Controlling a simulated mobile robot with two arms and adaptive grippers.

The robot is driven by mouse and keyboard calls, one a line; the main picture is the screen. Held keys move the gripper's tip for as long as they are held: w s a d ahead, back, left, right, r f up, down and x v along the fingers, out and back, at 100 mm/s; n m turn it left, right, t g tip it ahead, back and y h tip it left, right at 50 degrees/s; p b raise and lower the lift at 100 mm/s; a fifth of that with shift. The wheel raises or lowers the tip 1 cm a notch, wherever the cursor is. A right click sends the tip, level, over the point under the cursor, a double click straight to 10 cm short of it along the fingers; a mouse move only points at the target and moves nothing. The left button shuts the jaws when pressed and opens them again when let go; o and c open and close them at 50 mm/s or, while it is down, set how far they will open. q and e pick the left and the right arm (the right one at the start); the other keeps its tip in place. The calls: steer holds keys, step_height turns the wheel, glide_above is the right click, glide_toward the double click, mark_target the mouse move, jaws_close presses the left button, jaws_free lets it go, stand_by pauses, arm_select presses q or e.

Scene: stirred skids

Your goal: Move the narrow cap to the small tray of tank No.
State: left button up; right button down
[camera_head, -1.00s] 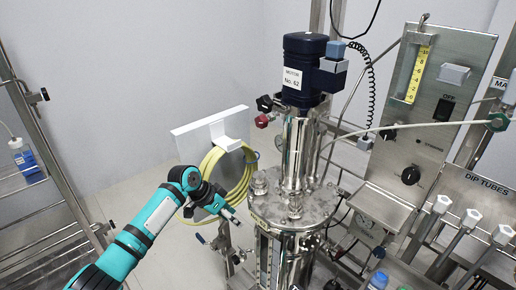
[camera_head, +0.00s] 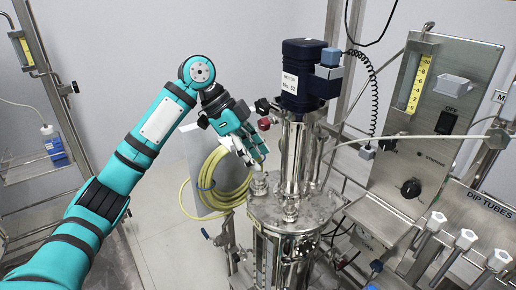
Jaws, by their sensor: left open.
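My left gripper (camera_head: 257,155) is open, at the upper left of the steel tank (camera_head: 305,213). Its fingers point down to the right, just above a small metal fitting (camera_head: 260,184) on the tank lid. Nothing shows between the fingers. A larger fitting (camera_head: 291,206) stands on the lid to the right. I cannot tell which part is the narrow cap. A small pale tray-like box (camera_head: 453,87) is fixed to the steel panel at the right; I cannot tell whether it is the task's tray. My right gripper is not in view.
The dark blue motor (camera_head: 303,75) tops the tank's column, with a label I read only in part. A yellow hose coil (camera_head: 224,180) hangs behind my arm. The dip tubes (camera_head: 465,240) stand at the lower right. A blue bottle (camera_head: 54,146) stands on the left rack.

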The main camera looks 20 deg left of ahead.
arm_select(q)
glide_toward(290, 202)
steer(key=p+x, duration=0.2)
steer(key=x, duration=0.6)
steer(key=shift+s, duration=0.1)
steer(key=shift+d+f, duration=0.2)
steer(key=shift+f, duration=0.05)
steer(key=shift+d+f, duration=0.2)
steer(key=shift+f, duration=0.1)
steer(key=shift+c, duration=0.2)
steer(key=c, duration=0.9)
jaws_close()
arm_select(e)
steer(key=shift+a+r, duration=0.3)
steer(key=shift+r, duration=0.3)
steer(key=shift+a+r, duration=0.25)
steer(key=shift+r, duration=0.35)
